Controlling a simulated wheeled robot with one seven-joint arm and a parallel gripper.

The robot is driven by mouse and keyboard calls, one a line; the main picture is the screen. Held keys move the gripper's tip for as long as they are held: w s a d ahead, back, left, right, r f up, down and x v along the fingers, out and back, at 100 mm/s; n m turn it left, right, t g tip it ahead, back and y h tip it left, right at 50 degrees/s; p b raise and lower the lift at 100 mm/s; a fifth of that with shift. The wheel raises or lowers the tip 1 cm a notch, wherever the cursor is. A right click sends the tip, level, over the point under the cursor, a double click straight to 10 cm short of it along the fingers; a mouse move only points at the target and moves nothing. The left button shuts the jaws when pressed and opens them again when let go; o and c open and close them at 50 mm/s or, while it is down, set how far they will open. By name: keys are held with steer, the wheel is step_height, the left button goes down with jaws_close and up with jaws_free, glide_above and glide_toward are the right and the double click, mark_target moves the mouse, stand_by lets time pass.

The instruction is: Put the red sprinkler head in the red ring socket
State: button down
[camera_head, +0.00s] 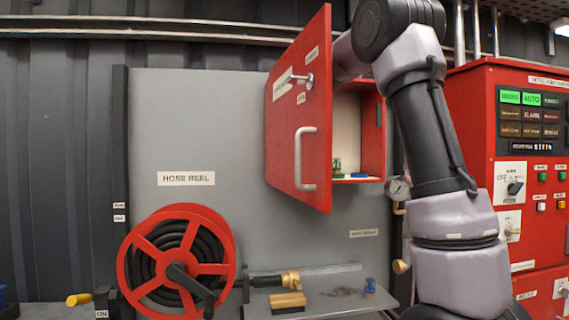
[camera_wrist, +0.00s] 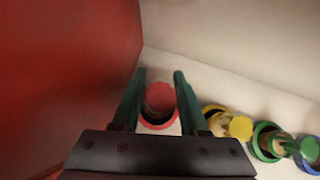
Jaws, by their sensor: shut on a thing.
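In the wrist view my gripper (camera_wrist: 159,78) has its two dark green fingers on either side of the red sprinkler head (camera_wrist: 159,97) and is shut on it. The red ring socket (camera_wrist: 146,121) shows around and below the head on the white shelf. The head looks lined up over the ring, but I cannot tell whether it is seated in it or held just above. In the head view my gripper and the red head are hidden inside the red cabinet, behind its open door.
The red cabinet wall (camera_wrist: 65,75) is close on the left, a pale wall behind. The open cabinet door (camera_head: 300,115) stands left of my arm.

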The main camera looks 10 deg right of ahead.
steer(key=shift+f, duration=0.35)
steer(key=shift+c, duration=2.2)
jaws_free()
steer(key=shift+r, duration=0.1)
steer(key=shift+r, duration=0.35)
steer(key=v, duration=1.2)
steer(key=s+d+f+n, duration=0.1)
steer(key=s+f+n, duration=0.3)
steer(key=s+n, duration=0.5)
steer(key=s+d+f+n+g, duration=0.1)
steer(key=s+f+n, duration=0.4)
steer(key=s+n, duration=0.5)
steer(key=s+d+f+n, duration=0.1)
steer(key=s+f+n, duration=0.4)
steer(key=s+n, duration=0.5)
steer(key=s, duration=0.3)
steer(key=shift+d+f+g, duration=0.25)
steer(key=shift+d+g, duration=0.05)
steer(key=shift+d, duration=0.05)
